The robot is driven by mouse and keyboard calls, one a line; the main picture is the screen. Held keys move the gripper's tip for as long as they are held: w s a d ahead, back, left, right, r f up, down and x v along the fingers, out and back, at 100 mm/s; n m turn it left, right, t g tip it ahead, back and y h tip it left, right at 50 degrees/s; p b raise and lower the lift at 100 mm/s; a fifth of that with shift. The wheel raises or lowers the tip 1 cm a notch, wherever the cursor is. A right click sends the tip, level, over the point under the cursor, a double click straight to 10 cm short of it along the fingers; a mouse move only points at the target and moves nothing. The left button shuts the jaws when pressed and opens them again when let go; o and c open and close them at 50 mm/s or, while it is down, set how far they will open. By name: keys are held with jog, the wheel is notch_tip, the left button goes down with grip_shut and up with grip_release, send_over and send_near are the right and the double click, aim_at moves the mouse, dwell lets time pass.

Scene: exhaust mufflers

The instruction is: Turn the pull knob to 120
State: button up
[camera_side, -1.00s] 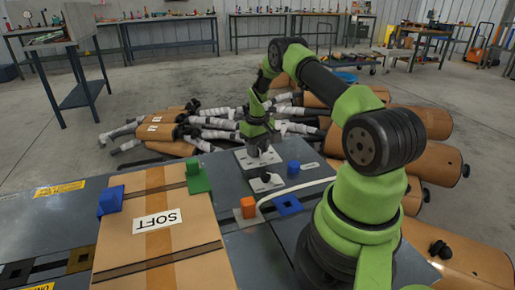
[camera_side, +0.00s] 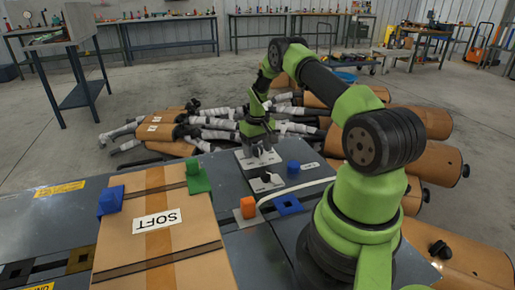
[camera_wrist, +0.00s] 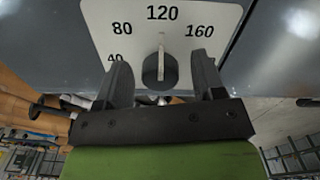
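In the wrist view, a dark round knob (camera_wrist: 153,71) with a pale pointer bar sits on a light dial plate (camera_wrist: 210,17) marked 40, 80, 120 and 160. The pointer is in line with 120. My gripper (camera_wrist: 161,62) is open, with one finger on each side of the knob and a visible gap to each. In the side view, my gripper (camera_side: 258,143) is just above the far dial plate (camera_side: 243,161). The knob there is small and partly hidden by the fingers.
A second plate with a dark knob (camera_side: 267,180) lies nearer the camera. A cardboard box (camera_side: 160,240) marked SOFT is at left.

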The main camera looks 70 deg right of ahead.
aim_at(257, 147)
notch_tip(257, 147, up, 10)
jog(key=shift+f, duration=0.1)
dwell(0.4)
jog(key=a+r+n+t, duration=0.1)
jog(key=a+r+t, duration=0.3)
jog(key=a+r, duration=1.35)
jog(key=s+a+r+n+t+y, duration=0.1)
jog(key=s+a+r+t+y, duration=0.1)
jog(key=s+a, duration=1.1)
jog(key=shift+s+r+t, duration=0.6)
jog(key=shift+s+r, duration=0.1)
jog(key=shift+s, duration=0.5)
